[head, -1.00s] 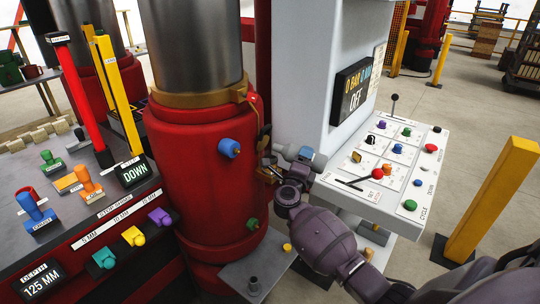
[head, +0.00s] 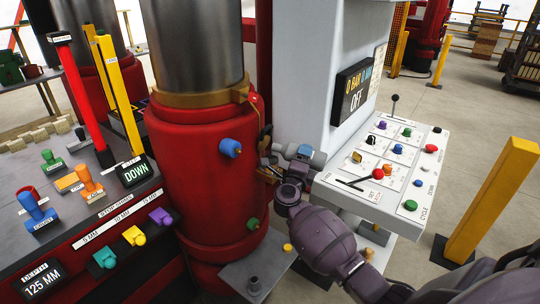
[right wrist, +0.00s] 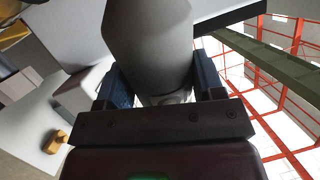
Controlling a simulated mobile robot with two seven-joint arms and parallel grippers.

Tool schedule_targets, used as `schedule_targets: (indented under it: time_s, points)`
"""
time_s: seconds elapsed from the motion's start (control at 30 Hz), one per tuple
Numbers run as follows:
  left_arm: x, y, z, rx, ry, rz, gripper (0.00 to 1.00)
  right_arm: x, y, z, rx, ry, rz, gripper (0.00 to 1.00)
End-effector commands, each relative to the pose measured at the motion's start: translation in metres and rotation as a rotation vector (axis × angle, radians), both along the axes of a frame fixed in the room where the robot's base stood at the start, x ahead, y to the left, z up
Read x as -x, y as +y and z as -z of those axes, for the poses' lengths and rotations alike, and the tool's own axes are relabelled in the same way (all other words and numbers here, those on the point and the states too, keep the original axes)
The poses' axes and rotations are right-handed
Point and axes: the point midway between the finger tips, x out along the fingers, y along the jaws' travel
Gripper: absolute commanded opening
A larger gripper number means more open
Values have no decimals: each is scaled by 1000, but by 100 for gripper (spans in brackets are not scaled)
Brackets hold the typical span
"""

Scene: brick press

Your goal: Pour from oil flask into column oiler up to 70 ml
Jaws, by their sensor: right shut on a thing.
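My right gripper (head: 303,153) is beside the right side of the red column, in front of the white cabinet. It is shut on a pale grey, rounded vessel, which I take to be the oil flask (right wrist: 150,45). In the right wrist view the flask sits between two dark blue fingers. In the head view the flask (head: 319,158) is small, looks tipped well over to lie nearly level, and is partly covered by the gripper. I cannot make out the column oiler, a fill level or any stream of oil. My left gripper is not in view.
The red column (head: 200,190) stands just left of the gripper, with blue (head: 230,148) and green (head: 252,224) knobs. A sloped control panel (head: 345,200) is close on the right. A low grey shelf (head: 235,272) is below. A yellow post (head: 490,205) stands farther right.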

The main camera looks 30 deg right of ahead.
Motion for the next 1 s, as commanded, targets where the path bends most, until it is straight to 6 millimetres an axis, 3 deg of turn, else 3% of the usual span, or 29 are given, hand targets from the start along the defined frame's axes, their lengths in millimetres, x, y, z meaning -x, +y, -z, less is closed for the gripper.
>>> schedule_targets:
  time_s: [1.0]
  points:
    - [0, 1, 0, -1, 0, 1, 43, 0, 0, -7, 40, 46, 1, 31]
